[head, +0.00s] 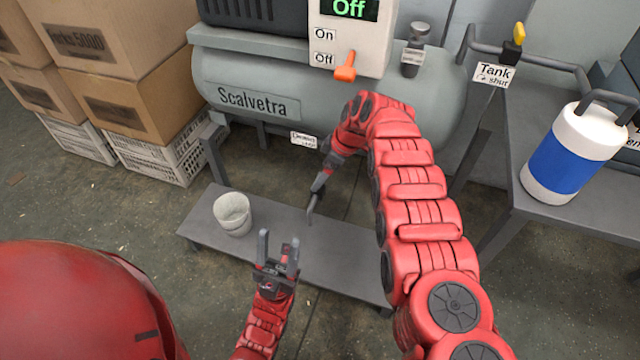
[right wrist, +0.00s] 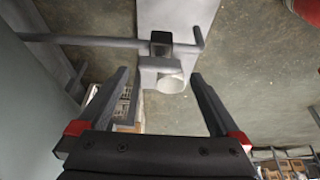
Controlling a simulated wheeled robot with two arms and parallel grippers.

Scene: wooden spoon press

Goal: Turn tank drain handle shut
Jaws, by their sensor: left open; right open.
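The grey tank (head: 330,80) is marked Scalvetra. A small white tag (head: 303,139), apparently reading Drain, hangs under its belly. My right arm reaches in below the tank; its gripper (head: 315,198) points down there and is small in the head view. In the right wrist view my right gripper (right wrist: 158,92) is open and empty. Ahead of its fingers are a grey pipe with a dark fitting (right wrist: 160,43) and a short bar (right wrist: 197,34), possibly the drain handle; I cannot tell if it is shut. My left gripper (head: 278,252) is open and empty above the low bench.
A pale bucket (head: 233,214) stands on the low grey bench (head: 330,262). The control panel (head: 350,35) reads Off, with an orange lever. A yellow-handled valve (head: 518,34) with a Tank tag is at upper right. A blue-white jug (head: 575,155) and stacked boxes (head: 130,100) flank the tank.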

